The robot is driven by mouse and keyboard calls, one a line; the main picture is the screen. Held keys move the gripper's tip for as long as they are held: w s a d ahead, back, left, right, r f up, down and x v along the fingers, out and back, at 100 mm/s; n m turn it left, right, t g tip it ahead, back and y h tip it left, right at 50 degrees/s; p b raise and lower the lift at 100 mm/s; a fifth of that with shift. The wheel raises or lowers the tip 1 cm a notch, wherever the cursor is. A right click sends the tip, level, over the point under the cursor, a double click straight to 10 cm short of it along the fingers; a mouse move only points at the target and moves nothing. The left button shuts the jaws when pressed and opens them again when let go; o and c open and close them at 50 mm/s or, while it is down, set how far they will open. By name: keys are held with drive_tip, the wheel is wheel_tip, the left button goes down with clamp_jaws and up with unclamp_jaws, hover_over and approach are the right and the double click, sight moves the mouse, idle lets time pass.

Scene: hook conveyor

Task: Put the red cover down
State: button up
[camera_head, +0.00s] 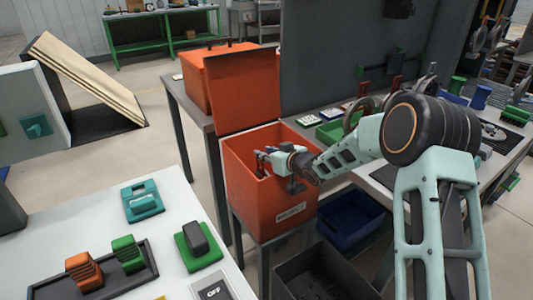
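The red cover (242,92) stands upright, as a flat orange-red panel at the back edge of an open orange-red bin (262,207). The bin's top is uncovered and a white label shows on its front. My gripper (261,161) is over the bin's opening, pointing left, below the cover and apart from it. Nothing is visibly held in it. Its fingers are small and dark against the bin, so I cannot tell whether they are open or shut.
Another orange-red box (196,72) stands behind the cover on a grey table. A workbench with tools is at right. A blue crate (350,220) and a dark crate (322,275) sit low beside the bin. A white panel (120,235) with switches fills the front left.

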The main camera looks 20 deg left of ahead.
drive_tip(key=p+v, duration=0.2)
drive_tip(key=v, duration=1)
drive_tip(key=shift+r+p, duration=0.3)
drive_tip(key=shift+r, duration=0.05)
